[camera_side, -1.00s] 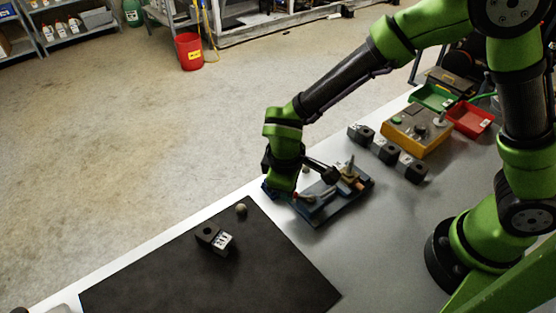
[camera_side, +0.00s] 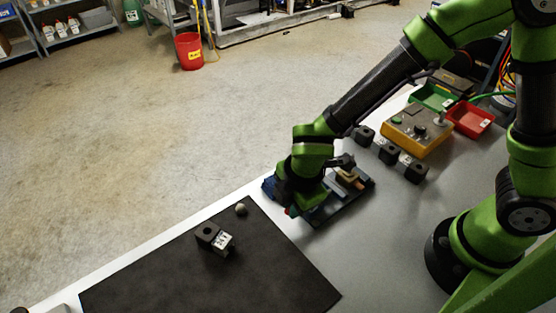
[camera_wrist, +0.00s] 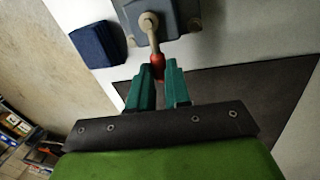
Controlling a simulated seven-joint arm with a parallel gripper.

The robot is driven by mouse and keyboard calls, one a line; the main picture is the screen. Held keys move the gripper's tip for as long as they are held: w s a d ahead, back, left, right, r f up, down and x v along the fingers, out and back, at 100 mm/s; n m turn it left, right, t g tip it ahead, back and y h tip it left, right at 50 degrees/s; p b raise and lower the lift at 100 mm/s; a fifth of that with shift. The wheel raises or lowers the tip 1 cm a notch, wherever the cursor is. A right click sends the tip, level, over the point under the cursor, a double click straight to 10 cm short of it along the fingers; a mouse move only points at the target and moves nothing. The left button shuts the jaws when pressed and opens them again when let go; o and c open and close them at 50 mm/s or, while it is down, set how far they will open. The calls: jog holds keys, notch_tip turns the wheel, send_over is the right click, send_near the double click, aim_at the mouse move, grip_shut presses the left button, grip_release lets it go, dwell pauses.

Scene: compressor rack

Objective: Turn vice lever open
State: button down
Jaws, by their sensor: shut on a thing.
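The vice (camera_side: 345,192) sits on the grey table near its left edge, partly hidden by my arm in the side view. In the wrist view the end of the vice (camera_wrist: 188,14) is at the top, with a lever (camera_wrist: 152,32) pivoting on it and ending in a red knob (camera_wrist: 158,66). The lever points toward my gripper. My gripper (camera_wrist: 160,76) has teal fingers on either side of the red knob and is shut on it. In the side view my gripper (camera_side: 290,208) is low at the vice's near end, mostly hidden by my wrist.
A black mat (camera_side: 200,270) bears a dark block (camera_side: 214,239) and a small pale ball (camera_side: 241,208). A blue item (camera_wrist: 97,45) lies beside the vice. Several blocks (camera_side: 388,153), a yellow control box (camera_side: 418,133), a green bin (camera_side: 433,97) and a red bin (camera_side: 470,120) stand behind.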

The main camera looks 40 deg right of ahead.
jog(key=shift+s+n, duration=0.3)
jog(key=shift+n, duration=0.4)
jog(key=c, duration=1.1)
grip_release()
jog(key=s+r, duration=0.1)
jog(key=r, duration=0.4)
jog(key=s+r, duration=0.1)
jog(key=r, duration=0.5)
jog(key=s+r, duration=0.1)
jog(key=r, duration=0.4)
jog(key=shift+s+r, duration=0.2)
jog(key=shift+r, duration=0.1)
